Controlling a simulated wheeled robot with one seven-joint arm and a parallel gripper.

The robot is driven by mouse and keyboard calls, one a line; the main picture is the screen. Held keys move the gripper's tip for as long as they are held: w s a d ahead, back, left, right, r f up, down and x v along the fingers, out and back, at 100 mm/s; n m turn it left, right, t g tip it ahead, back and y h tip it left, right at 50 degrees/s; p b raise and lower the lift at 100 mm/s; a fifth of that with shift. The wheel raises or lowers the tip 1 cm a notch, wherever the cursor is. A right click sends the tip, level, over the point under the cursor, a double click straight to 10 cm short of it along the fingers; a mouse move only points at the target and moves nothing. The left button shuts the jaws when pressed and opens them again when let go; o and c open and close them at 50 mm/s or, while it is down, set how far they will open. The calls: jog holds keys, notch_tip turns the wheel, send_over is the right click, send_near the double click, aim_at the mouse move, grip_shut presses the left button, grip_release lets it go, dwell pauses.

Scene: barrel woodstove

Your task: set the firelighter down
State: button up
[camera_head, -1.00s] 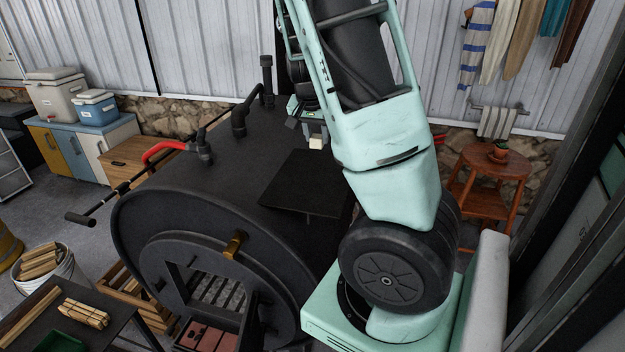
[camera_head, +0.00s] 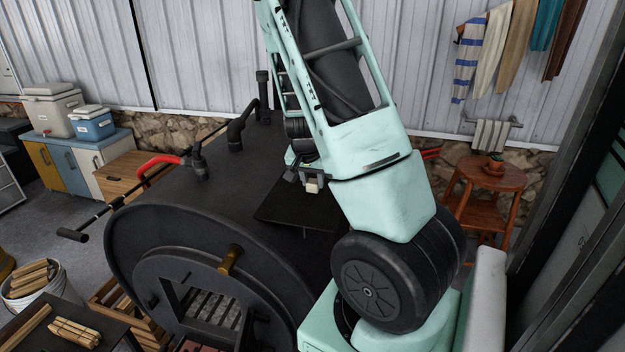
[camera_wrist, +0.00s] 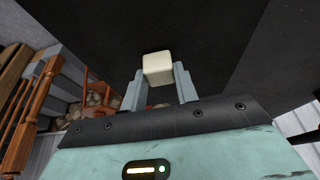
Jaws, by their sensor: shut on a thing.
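The firelighter (camera_head: 312,186) is a small cream-coloured block. My gripper (camera_head: 310,178) is shut on it and holds it above the flat dark plate (camera_head: 285,212) on top of the black barrel stove (camera_head: 195,205). In the wrist view the firelighter (camera_wrist: 157,68) sits between the two grey fingertips of my gripper (camera_wrist: 158,84). The head view does not let me tell how large the gap under the block is. My arm hides part of the plate and the stove's right side.
Pipe stubs (camera_head: 236,130) and a red-handled lever (camera_head: 160,163) stand on the stove's top. A dark table with kindling (camera_head: 75,332) is at the front left.

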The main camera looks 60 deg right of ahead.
jog(key=shift+f, duration=0.2)
jog(key=o, duration=1)
jog(key=shift+r, duration=0.1)
jog(key=shift+r, duration=0.1)
jog(key=shift+r, duration=0.2)
jog(key=p+v, duration=0.3)
jog(key=v, duration=0.8)
jog(key=shift+a+r+p, duration=0.25)
jog(key=shift+r+p, duration=0.05)
jog(key=shift+p, duration=0.05)
